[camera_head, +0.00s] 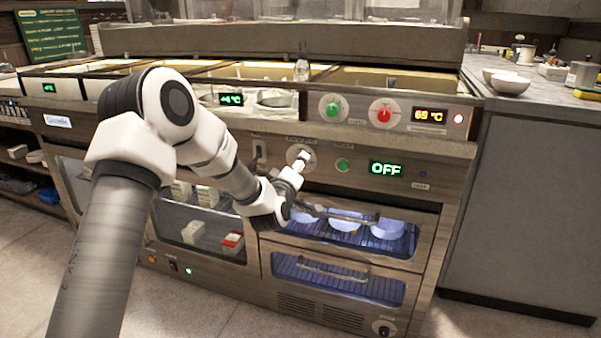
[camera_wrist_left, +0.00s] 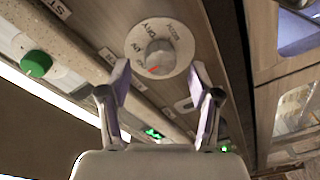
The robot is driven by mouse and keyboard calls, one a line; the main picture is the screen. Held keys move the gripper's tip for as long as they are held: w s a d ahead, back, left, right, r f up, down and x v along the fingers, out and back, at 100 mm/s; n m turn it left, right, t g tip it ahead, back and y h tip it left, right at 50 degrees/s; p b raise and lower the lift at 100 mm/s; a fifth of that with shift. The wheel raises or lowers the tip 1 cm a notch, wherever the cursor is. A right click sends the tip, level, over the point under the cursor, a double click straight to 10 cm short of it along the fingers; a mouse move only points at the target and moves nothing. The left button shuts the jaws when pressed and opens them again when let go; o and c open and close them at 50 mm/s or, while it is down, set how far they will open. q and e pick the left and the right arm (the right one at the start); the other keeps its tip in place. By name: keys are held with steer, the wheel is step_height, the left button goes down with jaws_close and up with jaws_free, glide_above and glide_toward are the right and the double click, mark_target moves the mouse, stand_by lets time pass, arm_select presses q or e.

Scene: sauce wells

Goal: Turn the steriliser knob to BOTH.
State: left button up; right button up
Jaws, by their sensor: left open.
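The steriliser knob (camera_head: 301,155) is on the front panel above the lit cabinet. In the left wrist view the grey knob (camera_wrist_left: 160,58) sits on a round white dial with UV, DRY and a partly readable third label. The steriliser display (camera_head: 386,169) reads OFF. My left gripper (camera_head: 296,170) is at the knob; in the wrist view its open fingers (camera_wrist_left: 159,80) are on either side, just short of the knob, and hold nothing. My right gripper is not in view.
A green button (camera_head: 343,165) is right of the knob. A green knob (camera_head: 332,107) and a red knob (camera_head: 383,112) are on the upper panel. Below, a drawer handle (camera_head: 335,214) sticks out in front of a lit compartment with white bowls (camera_head: 387,229).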

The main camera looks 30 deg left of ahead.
arm_select(q)
steer(key=shift+x, duration=1.15)
steer(key=c, duration=1.1)
steer(key=shift+c, duration=0.2)
steer(key=shift+s+a+m+t+h+p, duration=0.1)
steer(key=shift+m+t+h+p, duration=0.25)
steer(key=shift+m+p, duration=4.35)
steer(key=shift+w+a+m+t+h+p, duration=0.1)
steer(key=shift+m+h+p, duration=0.5)
steer(key=shift+m+p, duration=4.1)
steer(key=shift+s+a+m+t+h+p, duration=0.1)
steer(key=shift+m+t+h+p, duration=0.25)
steer(key=shift+m+p, duration=4.35)
steer(key=m+b, duration=0.4)
